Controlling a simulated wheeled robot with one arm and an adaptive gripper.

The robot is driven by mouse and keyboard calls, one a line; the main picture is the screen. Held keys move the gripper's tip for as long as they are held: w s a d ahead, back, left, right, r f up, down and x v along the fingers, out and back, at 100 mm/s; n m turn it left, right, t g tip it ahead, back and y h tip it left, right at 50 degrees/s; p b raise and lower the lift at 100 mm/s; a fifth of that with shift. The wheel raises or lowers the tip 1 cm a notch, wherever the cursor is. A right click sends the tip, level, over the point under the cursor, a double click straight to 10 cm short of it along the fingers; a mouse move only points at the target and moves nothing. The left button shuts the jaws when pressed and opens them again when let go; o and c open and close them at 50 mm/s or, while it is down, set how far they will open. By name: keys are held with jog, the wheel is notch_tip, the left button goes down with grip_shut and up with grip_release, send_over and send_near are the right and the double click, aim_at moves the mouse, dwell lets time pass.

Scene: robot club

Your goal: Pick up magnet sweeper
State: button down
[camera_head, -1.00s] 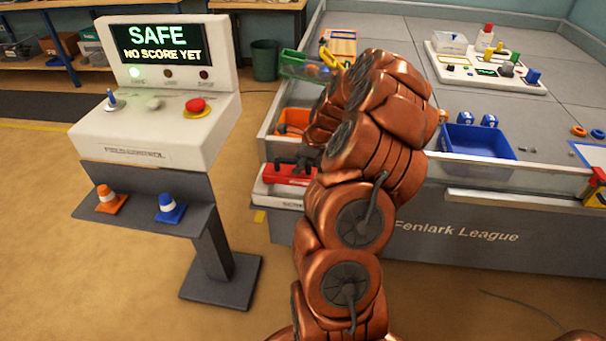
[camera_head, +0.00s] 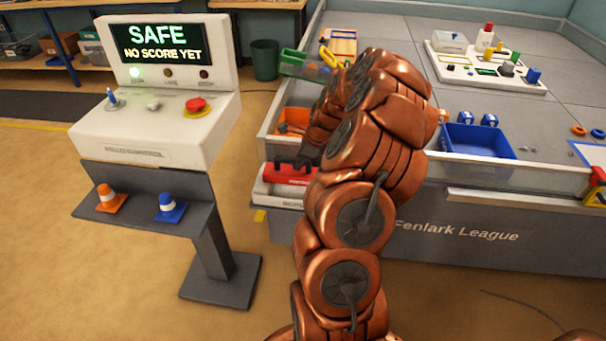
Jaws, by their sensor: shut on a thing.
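The magnet sweeper (camera_head: 284,175) is a red bar-shaped body with a dark handle on top. It is at the left front corner of the grey field table, over a white holder (camera_head: 275,197). My gripper (camera_head: 304,161) is dark and shut on the sweeper at its handle. My copper arm hides the sweeper's right end and much of the gripper. I cannot tell how large any gap between sweeper and holder is.
A control stand (camera_head: 150,135) with a screen and red button is to the left. An orange bin (camera_head: 293,117) and green bin (camera_head: 300,65) lie behind the gripper. A blue tray (camera_head: 478,140) is right of my arm. Open floor lies between stand and table.

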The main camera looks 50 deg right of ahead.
dwell(0.3)
jog(key=shift+r, duration=1.8)
jog(key=s+a, duration=0.2)
jog(key=a, duration=0.5)
jog(key=s+a+r+b, duration=0.1)
jog(key=s+a, duration=0.1)
jog(key=a, duration=0.6)
jog(key=shift+a+r+b, duration=0.2)
jog(key=shift+a+b, duration=0.05)
jog(key=shift+b, duration=0.05)
jog(key=c, duration=1.6)
grip_release()
grip_shut()
